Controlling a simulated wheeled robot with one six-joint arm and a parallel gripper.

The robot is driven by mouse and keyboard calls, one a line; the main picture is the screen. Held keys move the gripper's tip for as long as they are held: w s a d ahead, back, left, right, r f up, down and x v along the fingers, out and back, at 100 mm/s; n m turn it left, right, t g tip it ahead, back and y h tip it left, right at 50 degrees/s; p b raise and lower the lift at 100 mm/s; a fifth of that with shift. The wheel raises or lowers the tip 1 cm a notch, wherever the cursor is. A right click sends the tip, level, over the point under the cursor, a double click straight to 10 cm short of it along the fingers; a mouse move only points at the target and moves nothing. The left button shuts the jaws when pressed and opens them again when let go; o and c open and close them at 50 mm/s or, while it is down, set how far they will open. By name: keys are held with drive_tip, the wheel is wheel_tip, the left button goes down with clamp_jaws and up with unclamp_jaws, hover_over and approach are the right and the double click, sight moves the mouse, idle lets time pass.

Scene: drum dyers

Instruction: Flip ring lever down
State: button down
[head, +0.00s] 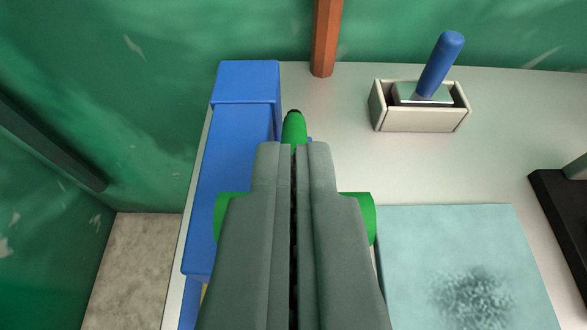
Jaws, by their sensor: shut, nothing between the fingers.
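My gripper (293,146) is shut and empty, pointing away from me in the middle of the view. A green part (294,127) with a dark end shows just beyond its fingertips. More green shows at both sides of the gripper, at its left (228,206) and right (362,209). The gripper hides the middle, so I cannot tell whether these green parts are one piece, whether they are the ring lever, or whether the gripper touches them. No ring shape is visible. A blue-handled lever (440,62) leans up to the right from a cream box, apart from the gripper.
A long blue block (232,165) lies along the left side of the pale table (340,130). The cream box (422,118) stands at the back right. A reddish post (325,40) is at the back. A teal mat (410,240) with a dark patch lies front right, near a dark stand (560,225).

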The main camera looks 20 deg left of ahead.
drive_tip(key=s+d, duration=0.2)
drive_tip(key=s, duration=0.6)
drive_tip(key=shift+s+d+f, duration=0.2)
drive_tip(key=shift+s+d, duration=0.05)
drive_tip(key=shift+s, duration=0.05)
idle(0.4)
drive_tip(key=s+d+m+t+h, duration=0.3)
drive_tip(key=s+d, duration=0.4)
drive_tip(key=d, duration=0.6)
drive_tip(key=shift+f+t+h, duration=0.25)
drive_tip(key=shift+t+h, duration=0.15)
drive_tip(key=shift+t, duration=0.3)
